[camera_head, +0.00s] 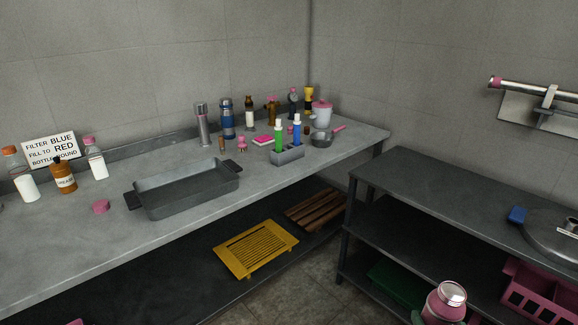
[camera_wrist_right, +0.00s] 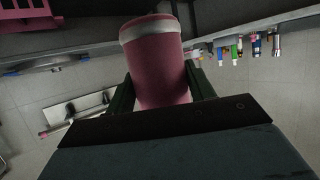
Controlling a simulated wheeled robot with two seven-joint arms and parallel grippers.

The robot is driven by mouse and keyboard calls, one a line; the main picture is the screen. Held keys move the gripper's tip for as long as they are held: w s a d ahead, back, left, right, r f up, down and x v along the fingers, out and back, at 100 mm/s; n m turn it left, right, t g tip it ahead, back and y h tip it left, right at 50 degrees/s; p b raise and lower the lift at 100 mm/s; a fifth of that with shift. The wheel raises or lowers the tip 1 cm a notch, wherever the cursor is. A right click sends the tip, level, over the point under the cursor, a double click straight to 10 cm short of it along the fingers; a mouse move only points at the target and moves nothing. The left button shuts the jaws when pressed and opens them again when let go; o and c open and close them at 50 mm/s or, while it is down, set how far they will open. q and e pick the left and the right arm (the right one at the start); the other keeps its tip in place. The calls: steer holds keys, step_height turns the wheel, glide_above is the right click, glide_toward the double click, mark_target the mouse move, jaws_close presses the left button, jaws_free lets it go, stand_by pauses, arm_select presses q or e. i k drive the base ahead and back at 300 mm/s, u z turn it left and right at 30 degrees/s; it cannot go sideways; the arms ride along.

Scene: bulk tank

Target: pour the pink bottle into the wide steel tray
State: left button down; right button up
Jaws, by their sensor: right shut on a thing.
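The pink bottle (camera_head: 443,304) is at the bottom right of the head view, with a silvery top. My right gripper (camera_wrist_right: 161,88) is shut on it; in the right wrist view the pink body with a pale band (camera_wrist_right: 160,60) sits between the two dark fingers. The bottle is held well away from the wide steel tray (camera_head: 190,201), in front of the dark shelf unit. The tray is a grey rectangular pan with two end handles on the long counter, and it looks empty. My left gripper is not in view.
Bottles (camera_head: 96,160) and a sign (camera_head: 51,148) stand left of the tray, with a pink cap (camera_head: 100,207) nearby. Flasks (camera_head: 227,120), a bottle caddy (camera_head: 287,157) and a saucepan (camera_head: 322,139) stand to its right. The counter in front of the tray is clear.

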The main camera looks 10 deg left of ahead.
mark_target(166, 194)
steer(key=u, duration=0.65)
steer(key=i, duration=0.6)
steer(key=u, duration=0.5)
